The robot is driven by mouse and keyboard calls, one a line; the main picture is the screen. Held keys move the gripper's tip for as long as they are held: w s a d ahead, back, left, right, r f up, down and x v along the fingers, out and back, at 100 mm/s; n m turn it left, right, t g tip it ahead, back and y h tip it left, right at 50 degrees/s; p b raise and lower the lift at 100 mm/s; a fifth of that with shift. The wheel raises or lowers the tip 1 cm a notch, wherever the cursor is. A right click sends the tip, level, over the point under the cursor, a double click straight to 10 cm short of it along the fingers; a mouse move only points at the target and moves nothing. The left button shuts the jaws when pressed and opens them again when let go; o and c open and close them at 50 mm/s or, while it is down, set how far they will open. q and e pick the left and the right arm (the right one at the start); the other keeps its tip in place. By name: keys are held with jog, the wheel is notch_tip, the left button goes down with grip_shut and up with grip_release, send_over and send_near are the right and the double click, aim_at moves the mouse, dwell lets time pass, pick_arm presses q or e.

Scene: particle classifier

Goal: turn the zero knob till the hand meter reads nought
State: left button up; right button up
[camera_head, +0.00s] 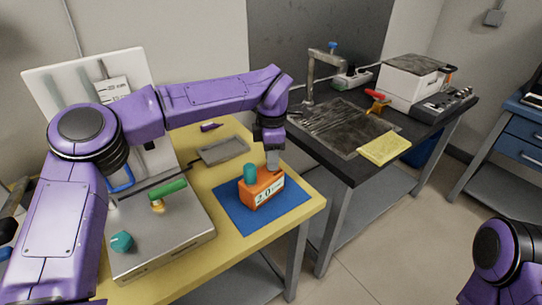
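The orange hand meter (270,196) stands on a blue mat (232,216) on the yellow table. Its pale face shows dark markings, too small to read surely. A teal knob (250,173) rises at the meter's left end; it looks like the zero knob. My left gripper (273,160) points down at the meter's right end, to the right of the knob. Its fingertips are close to the meter's top; I cannot tell if they touch it or are parted. My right gripper is out of view; only part of my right arm shows at lower right.
A metal box (180,234) at left bears another teal knob (121,242) and a green-handled part (167,189). A grey tray (222,150) lies behind the mat. The black bench (350,168) at right holds a yellow cloth (384,149) and a white box (408,82).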

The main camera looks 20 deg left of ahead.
pick_arm(q)
grip_shut()
jog(key=n+p, duration=0.1)
jog(key=n, duration=1)
jog(key=shift+b, duration=0.4)
jog(key=shift+n, duration=0.3)
jog(key=o, duration=0.9)
grip_release()
jog(key=shift+w+r, duration=0.1)
